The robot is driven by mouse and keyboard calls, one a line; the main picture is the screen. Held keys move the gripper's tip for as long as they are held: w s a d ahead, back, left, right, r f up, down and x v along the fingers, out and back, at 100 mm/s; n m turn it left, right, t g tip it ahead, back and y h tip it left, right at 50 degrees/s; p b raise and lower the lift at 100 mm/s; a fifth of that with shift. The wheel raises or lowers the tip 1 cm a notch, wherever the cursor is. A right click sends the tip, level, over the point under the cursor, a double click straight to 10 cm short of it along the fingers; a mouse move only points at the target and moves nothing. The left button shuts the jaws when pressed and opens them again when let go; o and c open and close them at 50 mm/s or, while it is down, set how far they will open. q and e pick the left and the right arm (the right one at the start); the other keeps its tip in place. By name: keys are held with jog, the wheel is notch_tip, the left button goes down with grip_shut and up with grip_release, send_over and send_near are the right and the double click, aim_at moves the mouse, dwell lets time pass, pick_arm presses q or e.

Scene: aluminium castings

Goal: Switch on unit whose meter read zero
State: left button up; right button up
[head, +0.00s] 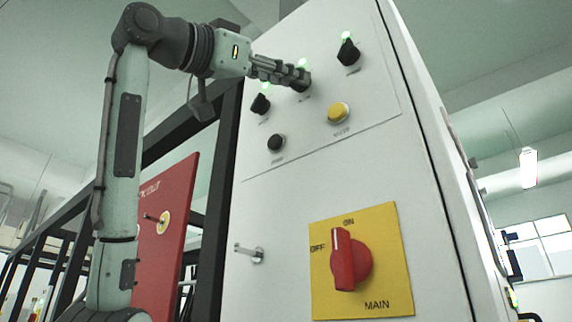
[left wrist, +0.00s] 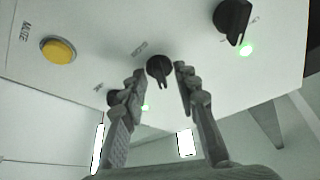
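A white cabinet front carries three black knobs, each with a lit green lamp by it: the left knob (head: 261,104), the middle knob (left wrist: 159,68) and the right knob (head: 348,53). My left gripper (head: 303,80) is at the middle knob and hides most of it in the head view. In the left wrist view my gripper (left wrist: 161,78) is open, one finger on each side of the middle knob, with gaps showing. The left knob (left wrist: 234,20) is at the upper right there; the right knob (left wrist: 114,97) is partly behind a finger. No meter is in view.
Below the knobs are a yellow button (head: 338,112) and a black button (head: 276,143). A red main switch (head: 350,262) on a yellow plate (head: 392,250) points up towards ON. A metal peg (head: 249,252) sticks out. A red panel (head: 165,240) stands left.

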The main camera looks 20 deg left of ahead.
pick_arm(q)
jog(key=v, duration=1.2)
dwell(0.3)
